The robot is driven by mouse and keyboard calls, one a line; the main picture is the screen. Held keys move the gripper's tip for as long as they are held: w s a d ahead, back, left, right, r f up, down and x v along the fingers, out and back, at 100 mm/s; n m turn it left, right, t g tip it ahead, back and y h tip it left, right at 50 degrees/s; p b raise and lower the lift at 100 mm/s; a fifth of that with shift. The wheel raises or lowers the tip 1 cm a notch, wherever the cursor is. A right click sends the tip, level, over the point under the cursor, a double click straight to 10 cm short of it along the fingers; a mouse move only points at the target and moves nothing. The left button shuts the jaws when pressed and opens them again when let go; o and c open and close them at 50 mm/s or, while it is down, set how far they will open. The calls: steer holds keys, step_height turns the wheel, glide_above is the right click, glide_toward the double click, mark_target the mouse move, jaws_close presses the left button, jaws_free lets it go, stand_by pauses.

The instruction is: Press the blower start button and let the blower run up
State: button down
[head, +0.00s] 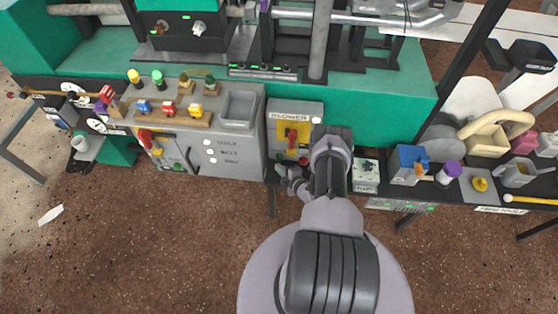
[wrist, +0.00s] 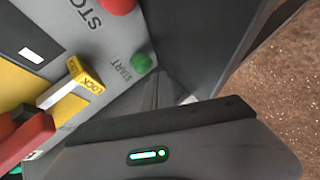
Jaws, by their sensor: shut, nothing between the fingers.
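The grey blower panel (head: 313,139) stands at the middle of the bench in the head view, with a yellow plate and a red handle. In the wrist view the green start button (wrist: 141,62) shows at the panel's edge beside the word START. The red stop button (wrist: 118,4) is above it, cut by the frame. My gripper (head: 291,178) is shut and empty, low at the front of the panel. I cannot tell whether it touches the start button. My arm hides part of the panel's right side in the head view.
A yellow lock tag (wrist: 85,75) and a red handle (wrist: 24,141) sit left of the start button. A small box with a dark knob (head: 367,167) stands right of my arm. A grey console (head: 236,153) is to the left.

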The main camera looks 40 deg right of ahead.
steer(key=shift+w+d, duration=0.1)
steer(key=shift+d, duration=0.05)
stand_by(0.5)
steer(key=shift+w+d, duration=0.15)
steer(key=shift+d, duration=0.05)
steer(key=shift+w+d, duration=0.35)
steer(key=shift+d, duration=0.05)
stand_by(0.7)
steer(key=shift+a, duration=0.1)
steer(key=shift+s+a+p, duration=0.45)
steer(key=shift+s+a, duration=0.15)
steer(key=shift+s+a+p, duration=1.2)
steer(key=shift+s+a, duration=0.45)
steer(key=shift+a, duration=0.3)
